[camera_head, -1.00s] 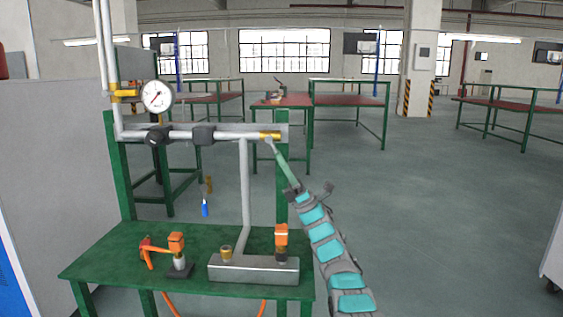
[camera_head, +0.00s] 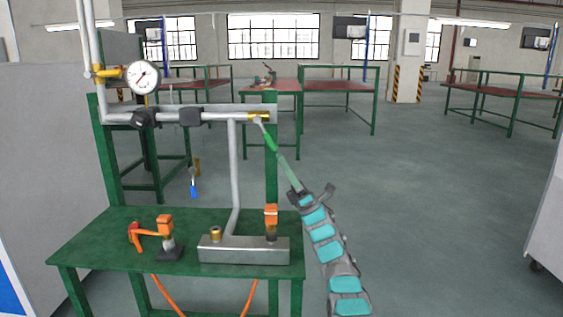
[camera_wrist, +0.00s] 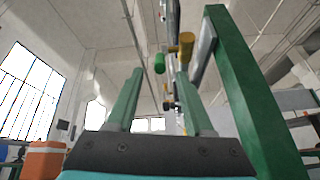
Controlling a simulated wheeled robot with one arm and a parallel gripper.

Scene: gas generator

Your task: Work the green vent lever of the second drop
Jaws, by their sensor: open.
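The green vent lever (camera_head: 270,142) hangs down and to the right from the brass fitting (camera_head: 259,116) at the right end of the grey pipe. In the wrist view its green grip (camera_wrist: 160,63) shows just beyond my fingertips, between their lines, near the right one, with the brass fitting (camera_wrist: 183,45) to its right. My gripper (camera_head: 277,155) is open and lies below the grip, in line with it. In the wrist view both fingers of my gripper (camera_wrist: 160,76) stand apart with nothing between them. Whether a finger touches the grip cannot be told.
A blue-handled lever (camera_head: 193,189) hangs further left. A pressure gauge (camera_head: 142,77) sits on the upper left pipe. A green post (camera_wrist: 242,95) stands close on the right of the wrist view. The green bench (camera_head: 105,245) carries orange-handled valves. The floor at right is clear.

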